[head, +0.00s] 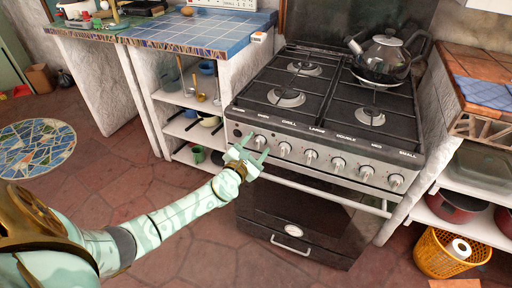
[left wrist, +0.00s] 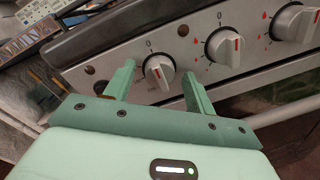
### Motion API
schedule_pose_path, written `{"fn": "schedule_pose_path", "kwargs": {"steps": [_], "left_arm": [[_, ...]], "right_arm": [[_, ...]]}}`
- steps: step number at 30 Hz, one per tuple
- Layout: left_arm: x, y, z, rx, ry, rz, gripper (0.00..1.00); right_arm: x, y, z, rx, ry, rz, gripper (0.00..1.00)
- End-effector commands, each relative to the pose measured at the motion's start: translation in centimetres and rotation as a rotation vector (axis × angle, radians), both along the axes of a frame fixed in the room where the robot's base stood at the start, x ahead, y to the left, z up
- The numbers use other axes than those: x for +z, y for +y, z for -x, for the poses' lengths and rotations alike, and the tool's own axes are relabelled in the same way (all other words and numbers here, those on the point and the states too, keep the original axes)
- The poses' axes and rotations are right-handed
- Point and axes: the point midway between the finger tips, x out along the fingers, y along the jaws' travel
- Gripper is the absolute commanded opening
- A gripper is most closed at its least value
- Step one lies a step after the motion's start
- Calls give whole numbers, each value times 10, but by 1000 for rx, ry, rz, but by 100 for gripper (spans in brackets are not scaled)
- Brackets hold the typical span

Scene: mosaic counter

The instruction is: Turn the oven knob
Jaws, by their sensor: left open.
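The stove (head: 325,110) stands in the middle of the head view, with a row of several silver knobs along its front panel. The leftmost knob, labelled oven (head: 260,142), is at the left end of the row. My left gripper (head: 252,147) is open at this knob. In the left wrist view, the oven knob (left wrist: 158,70) sits between the two open fingers of my left gripper (left wrist: 155,82), with a red line on its face. I cannot tell whether the fingers touch it. My right gripper is not in view.
The oven door handle (head: 335,194) runs just below the knobs. A second knob (left wrist: 222,46) is close to the right finger. A kettle (head: 385,58) stands on the back right burner. A blue tiled counter (head: 205,32) adjoins the stove at left.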

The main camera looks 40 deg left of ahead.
Motion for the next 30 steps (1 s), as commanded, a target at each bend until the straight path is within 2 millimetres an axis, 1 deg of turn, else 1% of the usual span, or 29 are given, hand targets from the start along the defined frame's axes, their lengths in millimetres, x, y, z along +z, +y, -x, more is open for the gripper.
{"fn": "schedule_pose_path", "kwargs": {"steps": [2, 3, 5, 6, 7, 8, 14, 20, 27, 30], "left_arm": [[0, 0, 0, 0, 0, 0, 55], [0, 0, 0, 0, 0, 0, 49], [0, 0, 0, 0, 0, 1, 33], [0, 0, 0, 0, 0, 1, 22], [0, 0, 0, 0, 0, 1, 13], [0, 0, 0, 0, 0, 1, 10], [-1, 0, 1, -1, -1, 7, 10], [-3, 0, 1, 0, -11, 58, 10], [-6, 0, 1, 0, -47, 211, 10], [-7, -1, 1, -1, -67, 300, 10]], "right_arm": [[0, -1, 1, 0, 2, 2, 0], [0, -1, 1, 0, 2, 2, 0], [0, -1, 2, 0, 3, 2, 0], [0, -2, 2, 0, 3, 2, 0], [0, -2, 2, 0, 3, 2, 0], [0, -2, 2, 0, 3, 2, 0], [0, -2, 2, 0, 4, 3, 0], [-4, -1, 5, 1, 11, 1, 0], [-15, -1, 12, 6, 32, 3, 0], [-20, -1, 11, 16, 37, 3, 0]]}}
